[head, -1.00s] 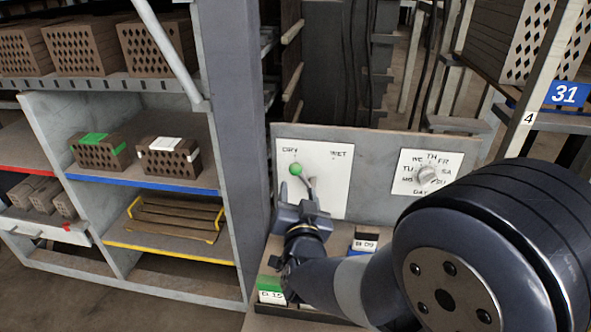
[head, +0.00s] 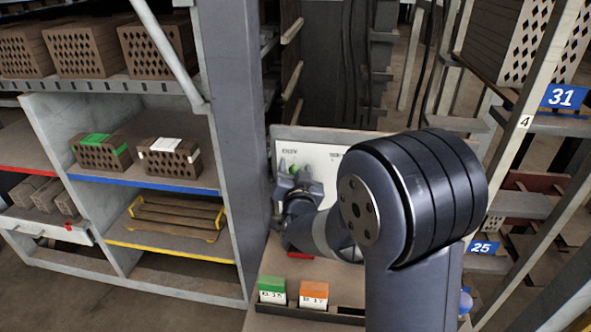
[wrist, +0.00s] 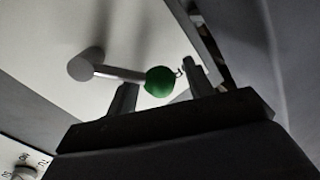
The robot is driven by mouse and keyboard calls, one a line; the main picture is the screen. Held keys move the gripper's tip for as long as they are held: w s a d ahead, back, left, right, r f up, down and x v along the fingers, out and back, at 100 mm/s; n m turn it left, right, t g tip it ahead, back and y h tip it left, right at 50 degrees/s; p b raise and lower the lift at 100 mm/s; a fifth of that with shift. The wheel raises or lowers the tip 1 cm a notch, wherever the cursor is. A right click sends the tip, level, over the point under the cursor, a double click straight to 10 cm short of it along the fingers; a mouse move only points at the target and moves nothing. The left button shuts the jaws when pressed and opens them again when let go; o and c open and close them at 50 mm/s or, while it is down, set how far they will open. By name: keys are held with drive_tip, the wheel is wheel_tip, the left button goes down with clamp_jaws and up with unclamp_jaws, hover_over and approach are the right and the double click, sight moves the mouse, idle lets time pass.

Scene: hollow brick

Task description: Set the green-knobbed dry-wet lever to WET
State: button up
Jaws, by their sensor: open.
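The green knob (head: 293,169) of the lever stands on the DRY side of a white panel (head: 318,156). The DRY label shows above it, and the WET label to the right is partly covered by my arm. In the wrist view the green knob (wrist: 160,82) sits at the end of a grey lever rod (wrist: 120,73) that runs to a round pivot (wrist: 88,64). My gripper (head: 297,183) is open at the knob. In the wrist view my gripper (wrist: 162,77) has one finger on each side of the knob, with visible gaps.
My arm hides the day dial, though part of a dial (wrist: 22,172) shows in the wrist view. Green (head: 271,290) and orange (head: 313,294) labelled blocks lie in a tray below. A shelf post (head: 232,140) stands left of the panel, and racks stand at the right.

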drive_tip(key=shift+c, duration=0.4)
clamp_jaws()
